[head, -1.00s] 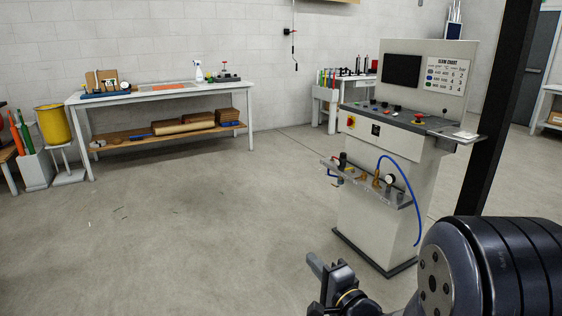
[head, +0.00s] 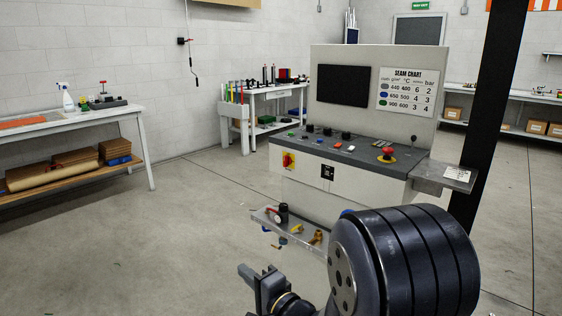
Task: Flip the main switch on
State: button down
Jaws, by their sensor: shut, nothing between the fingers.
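The control cabinet (head: 330,182) stands right of centre in the head view. A red rotary switch on a yellow plate (head: 289,161), which looks like the main switch, is on the left of its front face. Its knob position is too small to read. My gripper (head: 256,276) shows at the bottom centre, partly cut off by the frame edge. It is shut and empty, nearer to me than the cabinet and apart from the switch.
A small shelf with fittings (head: 264,215) juts from the cabinet front below the switch. A red emergency button (head: 388,151) sits on the panel top. A black post (head: 494,100) stands at right. A workbench (head: 90,119) is at left, with open floor between.

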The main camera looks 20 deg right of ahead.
aim_at(287, 160)
jog(key=i+j+z, duration=0.2)
jog(key=i+z, duration=0.25)
jog(key=i+j+z, duration=0.4)
jog(key=i, duration=0.2)
jog(key=i+j+z, duration=0.45)
